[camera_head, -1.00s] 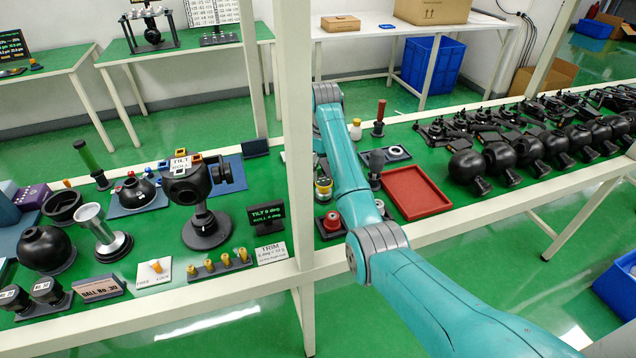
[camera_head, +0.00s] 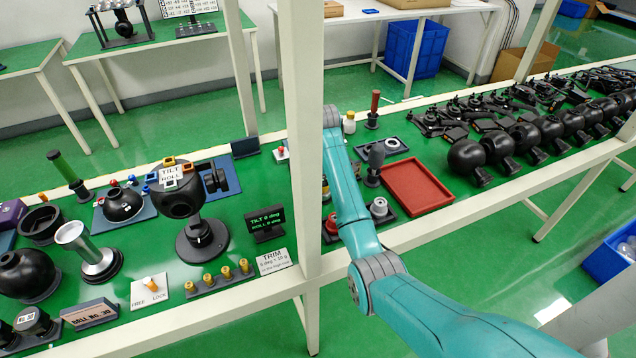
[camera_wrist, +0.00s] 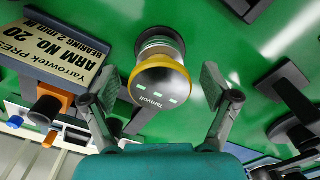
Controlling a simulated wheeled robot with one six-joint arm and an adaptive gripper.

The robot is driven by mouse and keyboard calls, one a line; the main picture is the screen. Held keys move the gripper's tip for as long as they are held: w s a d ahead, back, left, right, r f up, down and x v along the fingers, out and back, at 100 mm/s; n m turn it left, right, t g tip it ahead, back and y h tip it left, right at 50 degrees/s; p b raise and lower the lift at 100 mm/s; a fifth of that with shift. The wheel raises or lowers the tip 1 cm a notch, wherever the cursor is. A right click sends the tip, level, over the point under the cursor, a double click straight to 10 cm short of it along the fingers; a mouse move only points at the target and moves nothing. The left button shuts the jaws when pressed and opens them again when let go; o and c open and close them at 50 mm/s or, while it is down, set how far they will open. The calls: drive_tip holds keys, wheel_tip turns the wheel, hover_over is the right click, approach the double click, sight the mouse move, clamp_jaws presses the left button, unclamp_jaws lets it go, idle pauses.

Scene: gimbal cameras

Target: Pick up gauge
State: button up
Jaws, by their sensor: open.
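In the wrist view, a round black-topped device (camera_wrist: 160,88) with a yellow ring, small green marks and a silver lower part stands on the green bench; I take it to be the gauge. My gripper (camera_wrist: 162,82) is open, with one finger on each side of it in the picture. I see no clear contact, and cannot tell how far the fingertips are above it. In the head view, a bit of a yellow-ringed thing (camera_head: 325,189) shows between the white post and my arm. My gripper is hidden there behind the post.
A white post (camera_head: 297,140) stands close beside my arm. A red tray (camera_head: 416,187) and several black domes (camera_head: 466,158) lie to the right. In the wrist view, a sign reading "ARM NO. 20" (camera_wrist: 62,52) stands left of the device.

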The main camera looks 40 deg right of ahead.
drive_tip(key=c, duration=1.3)
drive_tip(key=shift+r, duration=0.1)
